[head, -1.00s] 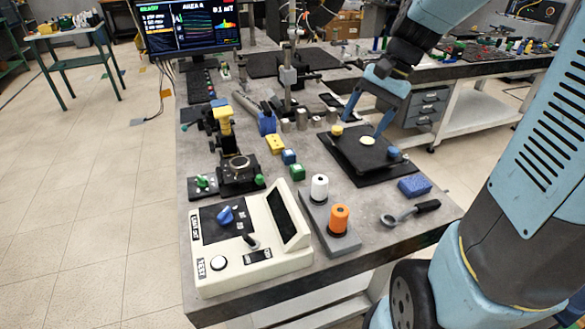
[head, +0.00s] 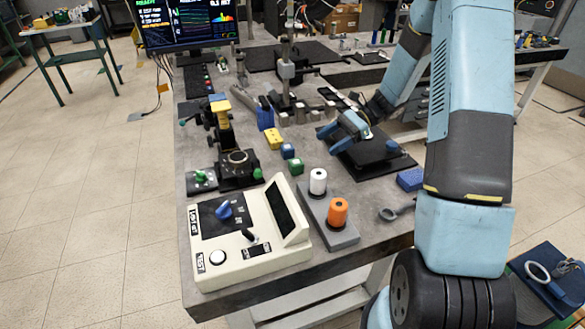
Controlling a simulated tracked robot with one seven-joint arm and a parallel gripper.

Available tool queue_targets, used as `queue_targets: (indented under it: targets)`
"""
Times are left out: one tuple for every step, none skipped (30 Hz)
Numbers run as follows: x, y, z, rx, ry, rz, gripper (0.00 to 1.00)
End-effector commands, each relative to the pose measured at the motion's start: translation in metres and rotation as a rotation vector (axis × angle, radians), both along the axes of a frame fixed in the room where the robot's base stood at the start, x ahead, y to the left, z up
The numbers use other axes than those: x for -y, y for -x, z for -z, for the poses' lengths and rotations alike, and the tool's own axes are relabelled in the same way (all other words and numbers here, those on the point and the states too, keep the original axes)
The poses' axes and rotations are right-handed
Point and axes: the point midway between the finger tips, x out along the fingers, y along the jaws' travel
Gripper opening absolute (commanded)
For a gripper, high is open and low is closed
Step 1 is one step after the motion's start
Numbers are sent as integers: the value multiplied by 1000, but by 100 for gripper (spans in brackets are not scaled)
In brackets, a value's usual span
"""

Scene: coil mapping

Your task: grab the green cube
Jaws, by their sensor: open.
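A small green cube (head: 296,166) lies on the grey workbench (head: 262,207), just behind the white spool and in front of a small blue cube (head: 287,151). My gripper (head: 326,141) is above the black plate to the right of the cubes. Its blue fingers are apart and point left toward the cubes. It is clear of the green cube, and nothing shows between its fingers.
A yellow block (head: 273,139) lies behind the blue cube. A white spool (head: 318,181) and an orange spool (head: 338,211) stand in front. A cream control box (head: 250,262) is at the front left. A black plate (head: 378,165) is at the right.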

Motion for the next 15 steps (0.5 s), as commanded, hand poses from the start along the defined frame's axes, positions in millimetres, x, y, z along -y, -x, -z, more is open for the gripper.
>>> queue_targets:
  targets:
    - [0,-3,6,-18,-13,12,72]
    - [0,-4,9,-26,-18,17,72]
    - [0,-5,11,-36,-25,23,72]
    - [-1,-6,13,-40,-29,28,72]
    - [-1,-7,14,-44,-32,30,72]
    - [-3,-7,16,-48,-34,33,72]
    - [-5,-6,17,-49,-36,34,72]
    - [-8,-6,18,-50,-36,34,72]
    - [-12,-5,20,-51,-36,33,72]
    - [-16,-3,22,-50,-35,33,72]
    - [-21,-2,24,-52,-36,33,72]
    - [-28,0,26,-52,-36,32,72]
    - [-32,2,29,-52,-36,32,72]
    - [-37,3,31,-51,-35,31,72]
    - [-43,5,33,-51,-35,32,72]
